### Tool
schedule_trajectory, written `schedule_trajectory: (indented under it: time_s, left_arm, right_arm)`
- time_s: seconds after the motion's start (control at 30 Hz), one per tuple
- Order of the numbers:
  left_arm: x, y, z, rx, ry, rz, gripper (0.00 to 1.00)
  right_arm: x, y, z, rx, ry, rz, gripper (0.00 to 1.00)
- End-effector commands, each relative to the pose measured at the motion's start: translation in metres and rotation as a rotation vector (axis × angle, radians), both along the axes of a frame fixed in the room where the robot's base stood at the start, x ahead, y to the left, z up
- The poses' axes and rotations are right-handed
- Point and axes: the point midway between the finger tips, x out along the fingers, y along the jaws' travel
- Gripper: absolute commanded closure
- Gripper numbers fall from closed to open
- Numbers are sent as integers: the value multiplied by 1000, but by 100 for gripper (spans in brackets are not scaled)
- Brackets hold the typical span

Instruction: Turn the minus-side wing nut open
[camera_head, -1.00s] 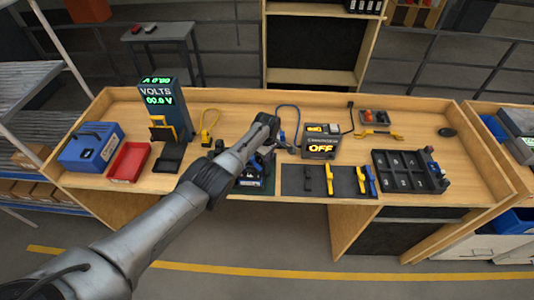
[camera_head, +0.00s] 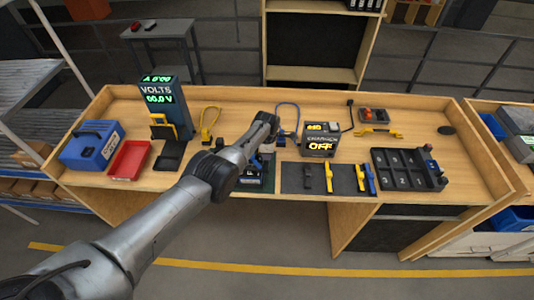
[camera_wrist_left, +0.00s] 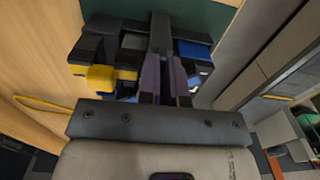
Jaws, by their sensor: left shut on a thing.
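The blue and black battery unit (camera_head: 252,182) sits on a dark green mat at the front middle of the bench, partly covered by my left arm. In the left wrist view its blue part (camera_wrist_left: 194,49) shows beside the fingers, with dark blocks and a yellow block (camera_wrist_left: 100,77) on the left. My left gripper (camera_head: 268,146) points down at the unit. In the wrist view its fingers (camera_wrist_left: 164,82) are close together, shut on a small part at the terminal, apparently the wing nut, which they hide. My right gripper is not in view.
A charger reading OFF (camera_head: 319,141) stands right of the gripper. A dark mat with tools (camera_head: 290,182) and a black slotted tray (camera_head: 408,172) lie further right. A volts meter (camera_head: 165,98), red tray (camera_head: 129,160) and blue case (camera_head: 92,146) stand left.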

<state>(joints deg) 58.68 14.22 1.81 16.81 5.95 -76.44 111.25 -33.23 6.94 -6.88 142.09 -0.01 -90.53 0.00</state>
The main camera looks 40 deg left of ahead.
Motion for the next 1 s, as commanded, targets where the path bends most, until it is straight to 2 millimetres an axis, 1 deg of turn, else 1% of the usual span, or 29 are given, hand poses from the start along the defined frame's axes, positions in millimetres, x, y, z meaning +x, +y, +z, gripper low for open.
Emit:
schedule_trajectory:
  time_s: [0.5, 0.53, 0.77, 0.8, 1.0]
  left_arm:
    - [0, 1, 1, 1, 0, 16, 100]
    - [0, 1, 1, 1, 0, 16, 90]
    - [0, 0, 1, 0, 0, 15, 68]
    - [0, 0, 0, 0, 0, 15, 67]
    - [0, 0, 1, 0, 0, 15, 67]
  right_arm:
    - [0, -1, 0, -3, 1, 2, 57]
    - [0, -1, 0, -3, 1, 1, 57]
    - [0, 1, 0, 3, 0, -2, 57]
    - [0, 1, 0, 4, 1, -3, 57]
    - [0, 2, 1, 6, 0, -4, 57]
